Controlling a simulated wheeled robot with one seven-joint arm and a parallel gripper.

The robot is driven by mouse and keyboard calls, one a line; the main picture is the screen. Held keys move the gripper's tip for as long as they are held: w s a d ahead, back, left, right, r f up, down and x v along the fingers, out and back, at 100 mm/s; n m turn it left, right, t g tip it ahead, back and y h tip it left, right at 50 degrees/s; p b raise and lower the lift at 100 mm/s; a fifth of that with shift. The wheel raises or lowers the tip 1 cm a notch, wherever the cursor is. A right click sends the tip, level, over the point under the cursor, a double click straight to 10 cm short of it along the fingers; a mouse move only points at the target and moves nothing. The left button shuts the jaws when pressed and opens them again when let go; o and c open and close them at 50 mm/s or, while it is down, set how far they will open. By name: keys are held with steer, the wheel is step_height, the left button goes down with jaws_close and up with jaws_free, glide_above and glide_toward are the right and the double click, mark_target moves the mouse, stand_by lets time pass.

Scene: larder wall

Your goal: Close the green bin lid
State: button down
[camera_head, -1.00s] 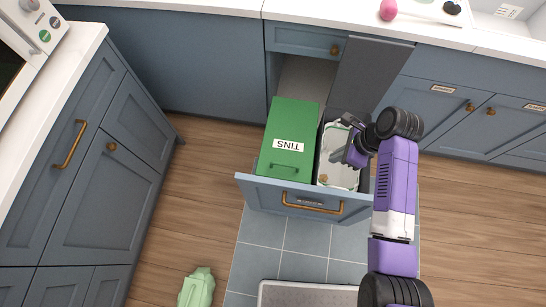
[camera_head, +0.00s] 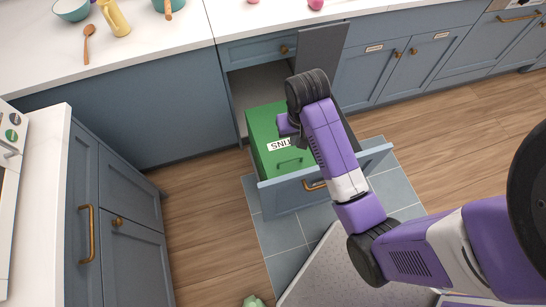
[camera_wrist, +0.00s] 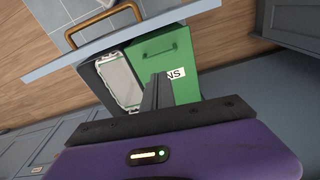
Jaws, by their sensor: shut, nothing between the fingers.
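The green bin (camera_head: 262,136) stands in the pulled-out drawer on the left. Its green lid (camera_head: 292,162) lies down over it, with a white TINS label and a green handle; no gap shows, but I cannot tell if it is fully seated. The lid also shows in the wrist view (camera_wrist: 165,45). My gripper (camera_head: 303,143) is shut and empty above the lid, its arm hiding part of it. In the wrist view the narrow shut fingers (camera_wrist: 157,92) overlap the lid's edge near the label; I cannot tell if they touch.
A second bin, dark with a pale liner (camera_wrist: 120,80), stands open beside the green one. A dark grey panel (camera_head: 320,50) stands upright behind it. The drawer front (camera_head: 282,196) sticks out into the room.

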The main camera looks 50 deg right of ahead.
steer(key=n, duration=0.1)
glide_toward(291, 159)
steer(key=f, duration=0.6)
steer(key=shift+w+d+f, duration=0.25)
steer(key=shift+w+f, duration=0.1)
steer(key=shift+f, duration=0.05)
